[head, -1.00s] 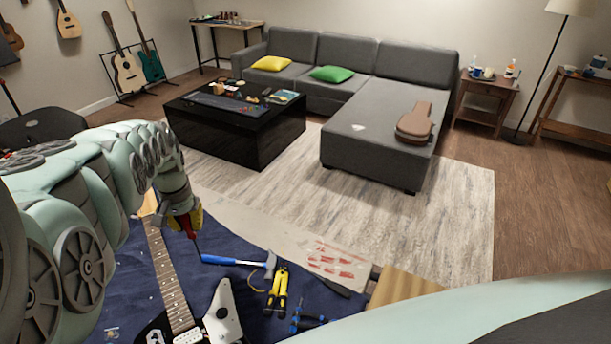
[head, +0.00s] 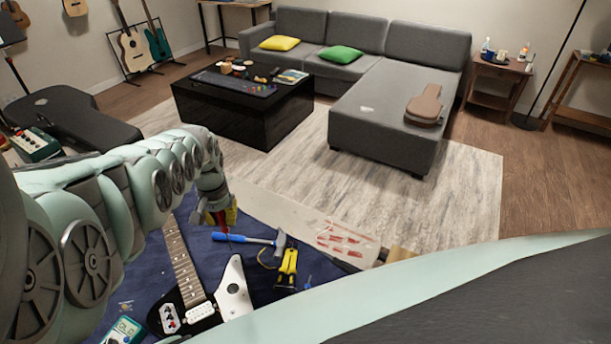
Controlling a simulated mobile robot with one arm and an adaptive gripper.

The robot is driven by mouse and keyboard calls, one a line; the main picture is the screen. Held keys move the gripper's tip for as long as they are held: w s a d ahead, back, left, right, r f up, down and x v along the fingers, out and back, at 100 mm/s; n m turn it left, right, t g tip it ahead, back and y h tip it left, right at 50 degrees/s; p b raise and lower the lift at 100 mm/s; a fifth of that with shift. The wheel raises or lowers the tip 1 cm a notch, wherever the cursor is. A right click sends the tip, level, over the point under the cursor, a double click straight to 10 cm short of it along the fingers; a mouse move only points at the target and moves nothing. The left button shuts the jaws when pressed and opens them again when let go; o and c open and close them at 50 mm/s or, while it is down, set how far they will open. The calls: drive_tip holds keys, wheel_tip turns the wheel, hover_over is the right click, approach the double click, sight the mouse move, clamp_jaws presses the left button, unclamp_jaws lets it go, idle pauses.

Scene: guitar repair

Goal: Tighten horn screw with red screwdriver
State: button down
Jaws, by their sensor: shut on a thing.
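My gripper (head: 221,216) is at the end of my arm, over the workbench beside the guitar neck. It is shut on the red screwdriver (head: 223,228), which hangs down from it. The black and white electric guitar (head: 234,289) lies on a dark blue cloth, its neck running up and to the left. The screwdriver is to the right of the neck. Its tip is too small to make out. My arm hides part of the bench and the upper end of the guitar. I cannot make out the horn screw on the guitar body.
On the cloth (head: 140,275) lie a blue-handled hammer (head: 245,238), yellow and black pliers (head: 289,267) and a teal meter (head: 122,331). A black coffee table (head: 243,112) and a grey sofa (head: 385,110) stand beyond.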

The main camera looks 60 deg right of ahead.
sight(226, 228)
drive_tip(key=shift+f+b, duration=2.3)
drive_tip(key=shift+f, duration=0.2)
drive_tip(key=n, duration=0.3)
drive_tip(key=shift+d+n, duration=0.1)
drive_tip(key=shift+n, duration=0.2)
drive_tip(key=n+b, duration=0.1)
drive_tip(key=n, duration=0.1)
drive_tip(key=shift+s+n, duration=0.1)
drive_tip(key=shift+n, duration=1.4)
drive_tip(key=n+b, duration=0.2)
drive_tip(key=shift+f+n, duration=0.1)
drive_tip(key=shift+n, duration=0.7)
drive_tip(key=shift+f+b, duration=0.25)
drive_tip(key=shift+b, duration=0.45)
drive_tip(key=shift+r, duration=0.1)
